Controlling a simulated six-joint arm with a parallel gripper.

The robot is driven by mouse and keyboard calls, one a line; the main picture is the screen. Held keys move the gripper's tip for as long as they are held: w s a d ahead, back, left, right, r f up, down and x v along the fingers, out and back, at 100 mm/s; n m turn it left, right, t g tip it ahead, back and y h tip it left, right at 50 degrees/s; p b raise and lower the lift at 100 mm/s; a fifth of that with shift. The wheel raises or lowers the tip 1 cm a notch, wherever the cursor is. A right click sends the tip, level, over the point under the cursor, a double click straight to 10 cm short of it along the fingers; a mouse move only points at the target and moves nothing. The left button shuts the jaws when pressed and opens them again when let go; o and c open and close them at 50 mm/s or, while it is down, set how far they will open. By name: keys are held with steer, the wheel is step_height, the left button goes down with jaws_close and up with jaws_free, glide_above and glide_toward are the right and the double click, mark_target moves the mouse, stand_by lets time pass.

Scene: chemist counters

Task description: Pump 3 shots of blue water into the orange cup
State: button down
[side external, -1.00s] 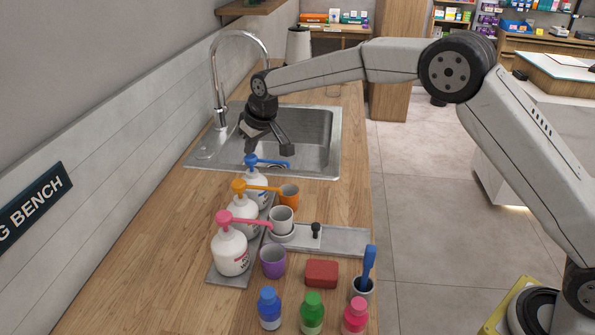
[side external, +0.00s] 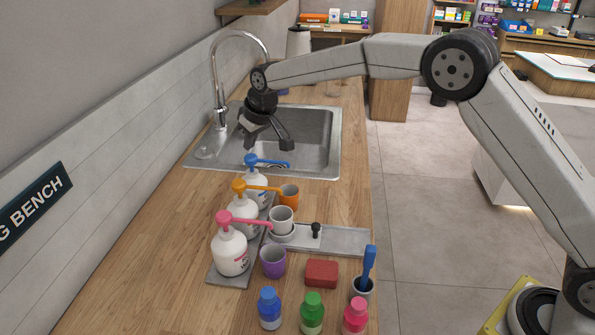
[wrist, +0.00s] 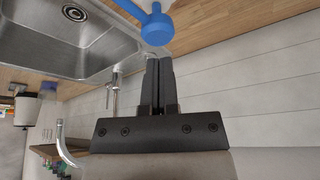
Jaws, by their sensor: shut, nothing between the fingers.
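The blue pump (side external: 252,160) tops a white bottle (side external: 257,188) with a blue label, the farthest of three pump bottles, nearest the sink. Its nozzle points right. The blue pump head also shows at the top of the wrist view (wrist: 157,28). The orange cup (side external: 290,196) stands upright right of the bottles, near the ends of the blue and orange nozzles; its contents are hidden. My gripper (side external: 250,147) is shut and empty, just above the blue pump head. In the wrist view its fingertips (wrist: 159,61) are together close to the head; contact cannot be told.
Orange (side external: 240,187) and pink (side external: 226,218) pumps top the nearer bottles. A white cup (side external: 281,218) and purple cup (side external: 272,262) stand nearby. A sink (side external: 322,150) with a tall faucet (side external: 215,75) lies behind. Small capped bottles (side external: 312,312) and a red block (side external: 321,272) stand in front.

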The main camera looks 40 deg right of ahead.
steer(key=shift+r, duration=3)
steer(key=s+d+f+m, duration=0.1)
steer(key=s+d+f, duration=0.3)
steer(key=s, duration=0.7)
steer(key=s+d+f+m+g, duration=0.1)
steer(key=s+d+f, duration=0.3)
steer(key=s, duration=0.8)
steer(key=s+d+f+m+h, duration=0.1)
steer(key=s+d+f, duration=0.3)
steer(key=s, duration=0.8)
steer(key=shift+d+f+g, duration=0.2)
steer(key=shift+d+g, duration=0.2)
steer(key=shift+d, duration=0.5)
